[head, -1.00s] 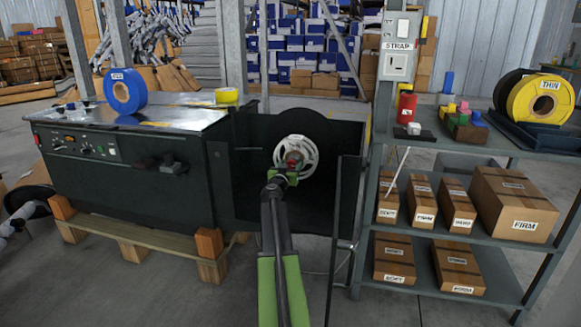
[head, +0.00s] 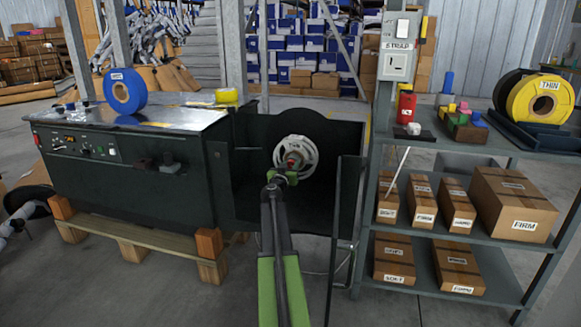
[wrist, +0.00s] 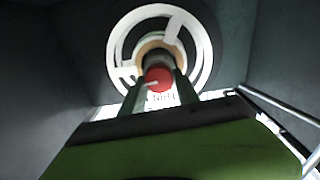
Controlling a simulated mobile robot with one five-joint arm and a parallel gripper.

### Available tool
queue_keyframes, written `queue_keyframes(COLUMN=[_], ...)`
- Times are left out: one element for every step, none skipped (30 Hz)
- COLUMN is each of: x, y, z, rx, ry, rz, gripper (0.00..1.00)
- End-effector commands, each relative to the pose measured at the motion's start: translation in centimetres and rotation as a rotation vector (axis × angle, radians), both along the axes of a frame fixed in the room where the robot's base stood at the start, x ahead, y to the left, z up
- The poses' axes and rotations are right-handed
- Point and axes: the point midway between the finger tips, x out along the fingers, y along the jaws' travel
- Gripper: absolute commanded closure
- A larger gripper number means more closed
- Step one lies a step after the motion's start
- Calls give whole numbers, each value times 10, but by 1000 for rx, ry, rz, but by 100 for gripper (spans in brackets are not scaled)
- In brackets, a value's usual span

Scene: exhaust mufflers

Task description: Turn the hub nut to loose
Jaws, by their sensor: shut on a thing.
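The hub nut (wrist: 158,78) is a red round knob with a pale mark, at the centre of a white spoked reel hub (wrist: 204,50). My gripper (wrist: 158,90) has one finger on each side of the nut and is shut on it. In the head view the white hub (head: 309,150) stands upright before a dark panel, and my green gripper (head: 283,174) reaches its middle from below. There the nut is mostly hidden by the gripper. I cannot tell how tight the nut is.
A dark machine (head: 120,175) with a blue tape roll (head: 123,91) stands left on a pallet. A grey shelf (head: 470,262) with labelled cartons stands right, with a yellow roll (head: 540,98) on top. Dark panels flank the hub closely.

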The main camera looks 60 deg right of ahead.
Motion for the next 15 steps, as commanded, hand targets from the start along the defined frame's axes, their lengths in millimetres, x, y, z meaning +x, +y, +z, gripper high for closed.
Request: queue_keyframes(x=[0, 0, 0, 0, 0, 0, 0, 0, 1, 1, 1, 1, 1, 1, 1], y=[0, 0, 0, 0, 0, 1, 1, 0, 1, 1, 1, 1, 1, 1, 1], z=[0, 0, 0, 0, 0, 0, 0, 0, 0, 0, 0, 0, 0, 0, 0], rx=[-7, -13, -21, -27, -34, -44, -52, -59, -69, -77, -85, -96, -103, -111, -121], ry=[22, 40, 66, 86, 108, 139, 163, 188, 221, 246, 271, 304, 328, 352, 383], rz=[-1, -1, -1, -1, -1, -1, -1, -1, -1, -1, -1, -1, -1, -1, -1], gripper=[100, 100, 100, 100, 100, 100, 100, 100, 100, 100, 100, 100, 100, 100, 100])
